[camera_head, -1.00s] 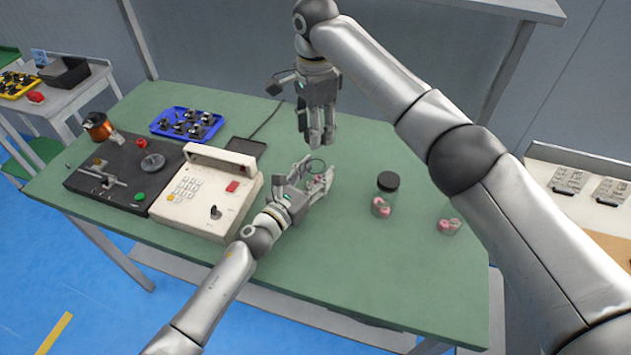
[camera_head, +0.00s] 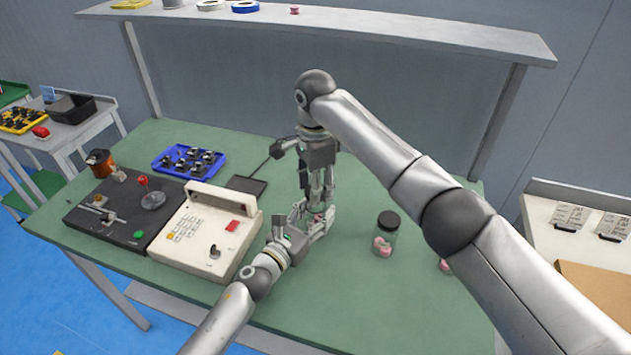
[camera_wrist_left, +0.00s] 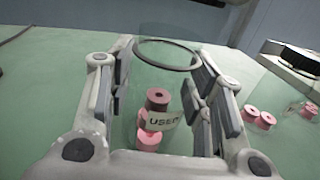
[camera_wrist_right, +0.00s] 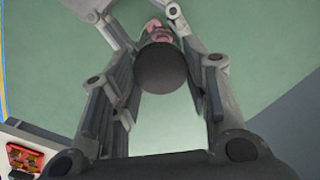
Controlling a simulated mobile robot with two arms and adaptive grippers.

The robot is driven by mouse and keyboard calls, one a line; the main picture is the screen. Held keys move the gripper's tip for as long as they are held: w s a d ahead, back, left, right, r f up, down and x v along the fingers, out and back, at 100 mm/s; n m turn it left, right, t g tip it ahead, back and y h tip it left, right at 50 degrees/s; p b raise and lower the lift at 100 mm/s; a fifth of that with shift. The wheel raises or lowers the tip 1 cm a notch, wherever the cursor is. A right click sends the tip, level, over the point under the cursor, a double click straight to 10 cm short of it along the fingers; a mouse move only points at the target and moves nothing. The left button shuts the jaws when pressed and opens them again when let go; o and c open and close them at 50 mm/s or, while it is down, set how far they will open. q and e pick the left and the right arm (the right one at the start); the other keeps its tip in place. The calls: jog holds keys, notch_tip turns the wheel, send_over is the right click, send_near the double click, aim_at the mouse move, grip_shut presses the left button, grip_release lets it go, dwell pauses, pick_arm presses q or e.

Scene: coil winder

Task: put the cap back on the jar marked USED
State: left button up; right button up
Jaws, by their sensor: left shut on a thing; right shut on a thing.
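The jar marked USED is clear glass with pink spools inside; its label (camera_wrist_left: 163,121) and bare open rim (camera_wrist_left: 167,54) show in the left wrist view. My left gripper (camera_head: 318,224) is shut around this jar, which stands upright on the green table. My right gripper (camera_head: 318,198) points down just above the left one, shut on a dark round cap (camera_wrist_right: 162,70). In the right wrist view pink spools (camera_wrist_right: 155,28) show just past the cap. The gap between cap and rim cannot be judged. In the head view the fingers hide most of the jar and the cap.
A jar with a black cap (camera_head: 388,220) and pink spools stands to the right. Other pink spools (camera_head: 445,265) are partly hidden by my right arm. The cream controller (camera_head: 205,235), black winder (camera_head: 110,215) and blue tray (camera_head: 188,160) are to the left. A shelf (camera_head: 320,25) spans the back.

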aim_at(316, 217)
dwell(0.3)
jog(key=shift+f, duration=0.9)
jog(key=shift+f, duration=0.55)
jog(key=m, duration=0.4)
jog(key=shift+a+m, duration=0.1)
jog(key=shift+m, duration=0.2)
jog(key=m, duration=0.9)
jog(key=shift+a+m, duration=0.1)
jog(key=shift+m, duration=0.3)
jog(key=m, duration=0.2)
jog(key=shift+m, duration=0.3)
jog(key=shift+w+d, duration=0.1)
jog(key=shift+d, duration=0.1)
